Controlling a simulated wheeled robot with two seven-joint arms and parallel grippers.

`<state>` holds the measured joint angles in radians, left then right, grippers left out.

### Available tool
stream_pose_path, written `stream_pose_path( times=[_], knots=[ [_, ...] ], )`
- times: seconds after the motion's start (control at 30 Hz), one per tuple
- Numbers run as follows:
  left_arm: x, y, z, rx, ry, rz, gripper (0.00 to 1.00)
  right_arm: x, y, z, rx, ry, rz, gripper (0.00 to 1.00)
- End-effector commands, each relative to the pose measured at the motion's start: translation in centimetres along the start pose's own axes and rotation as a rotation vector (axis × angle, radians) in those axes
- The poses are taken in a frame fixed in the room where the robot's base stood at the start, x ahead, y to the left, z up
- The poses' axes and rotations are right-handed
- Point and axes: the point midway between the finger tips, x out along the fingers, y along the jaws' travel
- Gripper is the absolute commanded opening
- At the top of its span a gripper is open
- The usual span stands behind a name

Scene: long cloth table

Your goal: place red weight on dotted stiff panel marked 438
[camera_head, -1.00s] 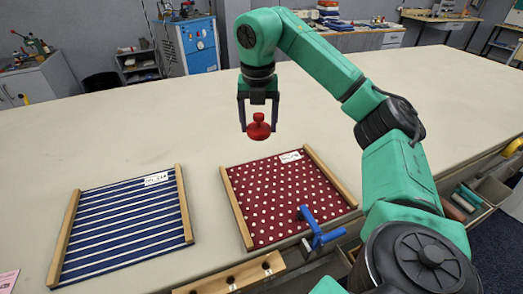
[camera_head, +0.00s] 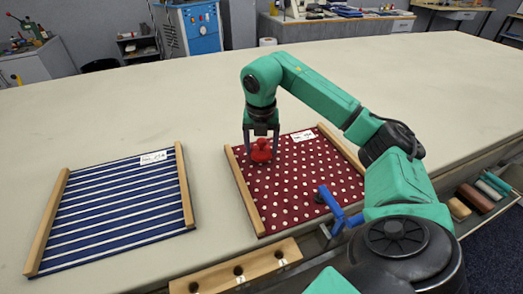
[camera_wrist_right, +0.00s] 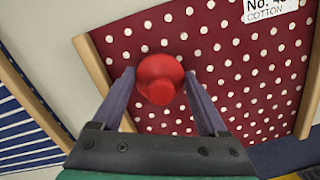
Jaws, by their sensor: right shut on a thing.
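The red weight (camera_head: 261,151) is between the fingers of my right gripper (camera_head: 261,143), which is shut on it. It also shows in the right wrist view (camera_wrist_right: 160,79). The weight is over the left upper part of the dark red panel with white dots (camera_head: 300,190); I cannot tell whether it touches the cloth. The panel has wooden bars on its left and right sides and a white label (camera_head: 303,136) at its upper edge. In the wrist view the label (camera_wrist_right: 268,8) reads "No. 4…" and "COTTON", cut off by the frame. My left gripper is not in view.
A blue and white striped panel (camera_head: 115,208) with wooden bars lies to the left. A blue clamp (camera_head: 338,210) stands at the dotted panel's lower right. A wooden block with holes (camera_head: 238,270) is at the table's front edge. The table (camera_head: 130,110) behind is clear.

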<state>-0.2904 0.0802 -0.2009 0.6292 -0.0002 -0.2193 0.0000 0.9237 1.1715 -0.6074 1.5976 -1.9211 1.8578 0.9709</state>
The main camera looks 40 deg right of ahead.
Motion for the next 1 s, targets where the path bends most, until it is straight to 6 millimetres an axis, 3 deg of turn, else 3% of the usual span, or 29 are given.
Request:
stream_pose_path(
  times=[0.1, 0.37, 0.4, 0.43, 0.77, 0.87, 1.0],
  knots=[
    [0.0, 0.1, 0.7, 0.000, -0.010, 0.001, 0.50, 0.9, 0.0, -0.1, 0.001, -0.001, 0.002, 0.00],
    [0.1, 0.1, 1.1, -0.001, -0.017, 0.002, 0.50, 1.2, 0.0, -0.1, 0.000, -0.001, 0.002, 0.00],
    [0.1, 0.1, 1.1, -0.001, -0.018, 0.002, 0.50, 1.2, 0.0, -0.1, 0.000, 0.000, 0.001, 0.87],
    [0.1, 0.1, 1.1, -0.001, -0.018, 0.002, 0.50, 1.1, 0.0, -0.1, 0.000, 0.000, 0.001, 0.99],
    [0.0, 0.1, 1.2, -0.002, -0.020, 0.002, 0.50, 0.6, 0.0, -0.1, 0.000, -0.001, 0.002, 1.00],
    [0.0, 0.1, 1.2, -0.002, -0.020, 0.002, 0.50, -0.9, 0.1, 0.0, 0.000, -0.003, 0.004, 1.00],
    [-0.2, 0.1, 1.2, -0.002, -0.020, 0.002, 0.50, -4.5, 0.1, 0.0, 0.000, -0.005, 0.007, 1.00]
  ],
)
